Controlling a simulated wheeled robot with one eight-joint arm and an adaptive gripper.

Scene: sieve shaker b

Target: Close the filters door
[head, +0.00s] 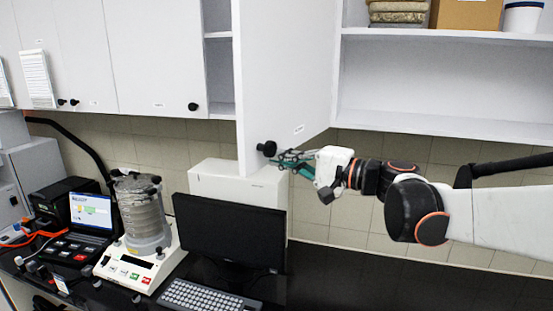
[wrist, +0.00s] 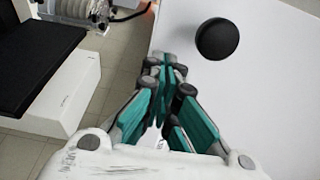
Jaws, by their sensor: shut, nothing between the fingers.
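The open white cabinet door (head: 284,75) stands out from the upper cabinet in the head view, with a label and a round black knob (head: 267,148) near its lower outer corner. In the wrist view the door (wrist: 270,75) fills the right side, and its knob (wrist: 217,38) is just beyond my fingertips to the right. My gripper (head: 281,162) is shut and empty, with teal fingers close beside the knob at the door's lower edge. I cannot tell whether the fingers touch the door. In the wrist view my gripper (wrist: 163,68) points toward the door's edge.
The open cabinet's shelf (head: 440,40) holds folded cloths (head: 398,12), a brown box (head: 466,14) and a white tub (head: 523,16). Below stand a monitor (head: 229,233), a keyboard (head: 208,296), a sieve shaker (head: 142,215) and a laptop (head: 92,212). Closed cabinet doors (head: 150,55) are at left.

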